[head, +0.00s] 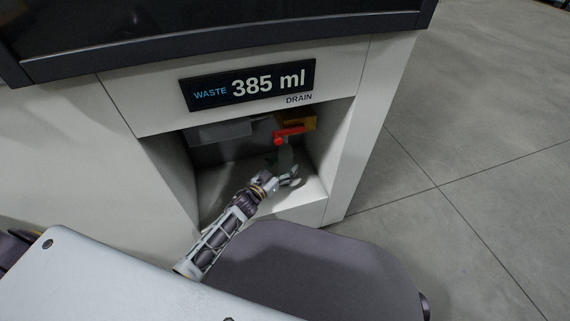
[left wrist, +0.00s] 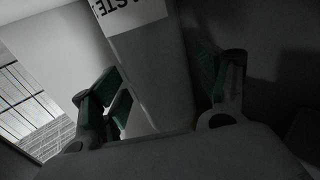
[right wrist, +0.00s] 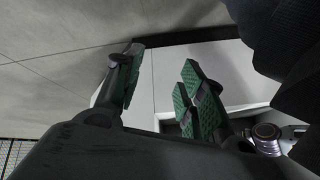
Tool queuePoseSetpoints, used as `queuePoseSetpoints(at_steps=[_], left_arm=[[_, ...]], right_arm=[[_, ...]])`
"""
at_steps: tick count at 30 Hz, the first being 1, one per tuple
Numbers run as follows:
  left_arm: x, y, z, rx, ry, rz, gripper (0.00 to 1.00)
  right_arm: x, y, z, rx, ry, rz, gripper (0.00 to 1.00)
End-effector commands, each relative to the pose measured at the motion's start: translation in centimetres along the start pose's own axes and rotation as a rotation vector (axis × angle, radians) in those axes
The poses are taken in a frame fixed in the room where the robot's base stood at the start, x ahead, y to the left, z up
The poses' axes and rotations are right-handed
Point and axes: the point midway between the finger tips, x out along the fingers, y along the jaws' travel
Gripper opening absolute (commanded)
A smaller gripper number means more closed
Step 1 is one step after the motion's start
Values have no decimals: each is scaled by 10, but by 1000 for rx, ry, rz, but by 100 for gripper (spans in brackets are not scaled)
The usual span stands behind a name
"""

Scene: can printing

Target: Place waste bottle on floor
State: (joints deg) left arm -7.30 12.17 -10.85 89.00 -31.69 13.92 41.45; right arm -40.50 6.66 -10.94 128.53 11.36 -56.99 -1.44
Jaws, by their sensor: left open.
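The waste bottle (head: 286,157) is a dim grey shape in the machine's recess, below the red valve handle (head: 289,134). In the left wrist view the bottle (left wrist: 155,70) is grey with a white label reading "WASTE" upside down. My left gripper (head: 287,178) reaches into the recess at the bottle's lower part. It is open, and its green-padded fingers stand on either side of the bottle in the wrist view. Whether a pad touches it I cannot tell. My right gripper (right wrist: 160,60) is open and empty, outside the head view.
The recess (head: 315,195) has close side walls and a low front ledge. A display (head: 250,84) above it reads "WASTE 385 ml" and "DRAIN". A dark-framed panel (head: 200,25) overhangs above. The grey tiled floor (head: 470,170) is clear to the right of the machine.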

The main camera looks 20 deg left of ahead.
Motion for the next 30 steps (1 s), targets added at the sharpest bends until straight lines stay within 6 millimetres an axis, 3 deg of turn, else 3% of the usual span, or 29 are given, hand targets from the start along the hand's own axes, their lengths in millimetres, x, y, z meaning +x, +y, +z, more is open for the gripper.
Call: queuePoseSetpoints(at_steps=[14, 30], left_arm=[[-46, 0, -1, -1, -1, 0, 75], [-99, 0, -1, 0, -1, 0, 75]], right_arm=[[-29, -1, -22, -30, -37, 25, 40], [-58, -1, -26, -50, -109, 56, 40]])
